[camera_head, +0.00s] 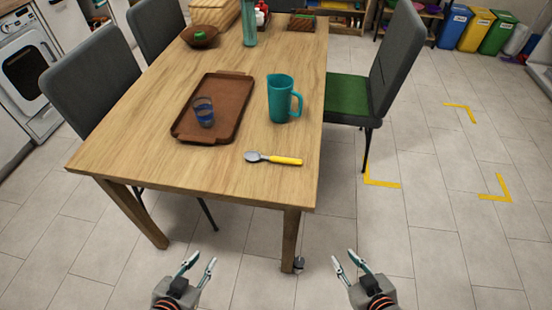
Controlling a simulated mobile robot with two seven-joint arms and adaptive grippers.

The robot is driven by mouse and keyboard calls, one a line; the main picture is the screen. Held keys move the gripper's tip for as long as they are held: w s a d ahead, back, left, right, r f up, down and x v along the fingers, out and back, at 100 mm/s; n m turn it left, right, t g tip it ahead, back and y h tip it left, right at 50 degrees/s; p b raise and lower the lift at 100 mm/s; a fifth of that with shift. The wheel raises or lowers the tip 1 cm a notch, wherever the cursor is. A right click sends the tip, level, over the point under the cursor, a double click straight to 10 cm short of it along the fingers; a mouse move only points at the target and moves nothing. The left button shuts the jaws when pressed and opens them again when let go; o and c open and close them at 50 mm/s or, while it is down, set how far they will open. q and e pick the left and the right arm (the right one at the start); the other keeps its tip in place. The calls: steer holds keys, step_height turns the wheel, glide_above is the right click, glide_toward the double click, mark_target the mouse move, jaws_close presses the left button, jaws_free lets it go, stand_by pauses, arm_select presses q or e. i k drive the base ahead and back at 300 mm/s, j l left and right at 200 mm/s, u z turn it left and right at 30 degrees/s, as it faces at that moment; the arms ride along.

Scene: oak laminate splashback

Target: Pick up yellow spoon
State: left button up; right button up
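The yellow spoon (284,160) lies flat near the front right corner of the wooden table (180,165). Its yellow handle points right and its metal bowl points left. My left gripper (202,264) is open and empty, low in front of the table. My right gripper (346,262) is open and empty, in front of and to the right of the table's front right leg. Both grippers are apart from the table and the spoon.
A teal pitcher (280,103) stands behind the spoon. A chair with a green seat (350,95) stands at the table's right side; grey chairs (92,75) line the left. Floor at right is open.

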mark_target(251, 156)
steer(key=i+l+u, duration=0.1)
steer(key=l+u, duration=0.25)
steer(key=l, duration=0.8)
steer(key=l+u, duration=0.3)
steer(key=l, duration=0.8)
steer(key=k, duration=0.05)
